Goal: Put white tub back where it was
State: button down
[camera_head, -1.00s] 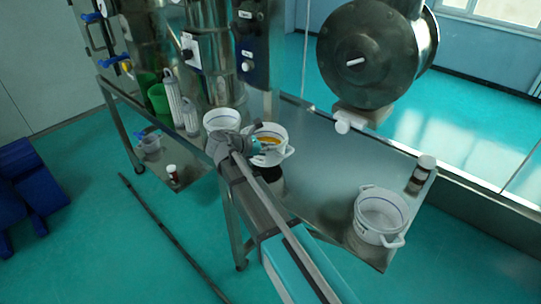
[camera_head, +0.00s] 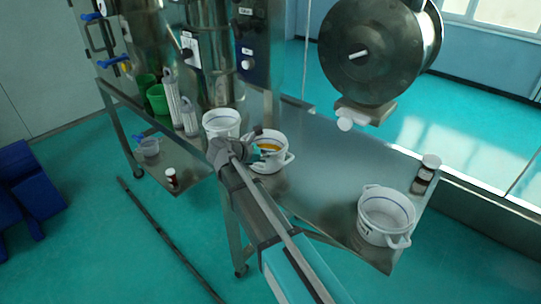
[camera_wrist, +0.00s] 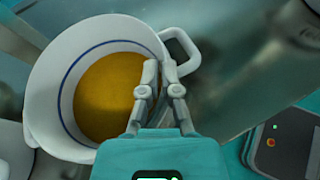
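A white tub (camera_head: 268,162) with a blue inner line and orange-yellow contents is at the middle of the steel table, beside another white tub (camera_head: 221,124). It looks upright and at or very near the tabletop; any small gap beneath cannot be told. In the wrist view the tub (camera_wrist: 50,75) fills the left side, one handle at its upper right. My gripper (camera_wrist: 160,68) has one finger inside the wall and one outside, shut on the rim near that handle. In the head view my gripper (camera_head: 258,150) partly covers the tub's left side.
An empty-looking white tub (camera_head: 386,217) stands at the table's right end, near a brown jar (camera_head: 425,174). Green cups (camera_head: 157,98) and white cylinders (camera_head: 173,103) stand left. Bare table (camera_head: 325,165) lies right of the held tub. A large metal drum (camera_head: 375,50) hangs above.

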jog(key=shift+f, duration=0.15)
jog(key=c, duration=0.8)
grip_release()
jog(key=shift+r, duration=0.2)
jog(key=shift+s+a+r, duration=0.2)
jog(key=shift+a+r, duration=0.05)
jog(key=shift+a, duration=0.15)
jog(key=p+v, duration=0.4)
jog(key=v, duration=0.7)
jog(key=shift+s, duration=0.1)
